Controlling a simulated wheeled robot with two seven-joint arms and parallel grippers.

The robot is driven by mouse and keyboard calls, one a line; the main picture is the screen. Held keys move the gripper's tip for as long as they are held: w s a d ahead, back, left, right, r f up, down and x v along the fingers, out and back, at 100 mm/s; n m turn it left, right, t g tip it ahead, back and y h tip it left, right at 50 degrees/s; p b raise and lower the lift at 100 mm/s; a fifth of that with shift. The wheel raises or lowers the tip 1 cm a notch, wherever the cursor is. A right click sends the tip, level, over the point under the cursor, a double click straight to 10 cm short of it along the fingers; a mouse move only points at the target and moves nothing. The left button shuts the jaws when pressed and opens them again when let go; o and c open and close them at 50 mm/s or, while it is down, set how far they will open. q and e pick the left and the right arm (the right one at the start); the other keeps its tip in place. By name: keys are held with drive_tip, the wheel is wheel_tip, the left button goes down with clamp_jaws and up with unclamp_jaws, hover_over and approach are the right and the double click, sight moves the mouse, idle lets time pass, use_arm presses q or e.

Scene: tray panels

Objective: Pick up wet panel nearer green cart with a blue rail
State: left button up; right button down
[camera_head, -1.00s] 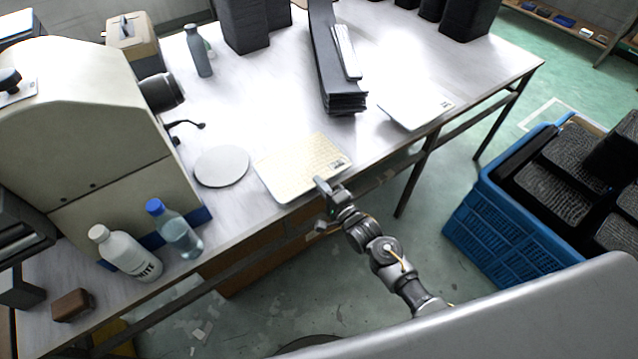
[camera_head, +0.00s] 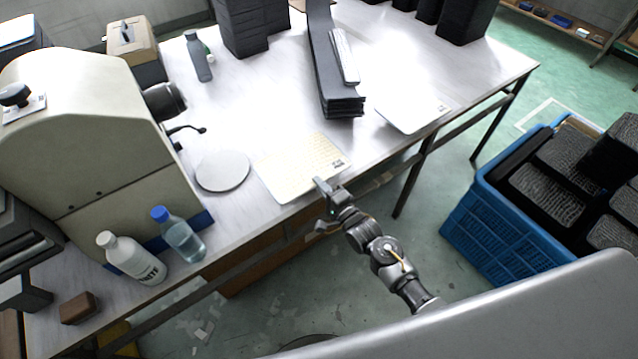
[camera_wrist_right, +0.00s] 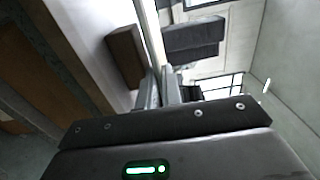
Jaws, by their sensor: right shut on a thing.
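A pale yellowish panel with a small dark label (camera_head: 295,168) is at the front edge of the table, right of a grey disc. My right gripper (camera_head: 322,187) is at its near right edge. In the right wrist view the panel shows edge-on as a thin pale strip (camera_wrist_right: 153,35) running between my right gripper's fingers (camera_wrist_right: 161,88), which are shut on it. I cannot tell if the panel is clear of the table. A second, white panel with a label (camera_head: 412,113) lies farther right on the table. My left gripper is not in view. I cannot make out a green cart.
A stack of long dark strips (camera_head: 335,75) stands between the panels. A grey disc (camera_head: 222,171), a blue-capped bottle (camera_head: 182,235), a white bottle (camera_head: 130,258) and a beige machine (camera_head: 85,140) are left. A blue crate (camera_head: 515,232) with black textured pieces stands on the floor at right.

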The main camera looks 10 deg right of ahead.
drive_tip(key=s+d+r+p, duration=0.2)
drive_tip(key=s+r+p, duration=0.2)
drive_tip(key=s+p, duration=0.2)
drive_tip(key=shift+s+d, duration=0.4)
drive_tip(key=shift+s, duration=0.15)
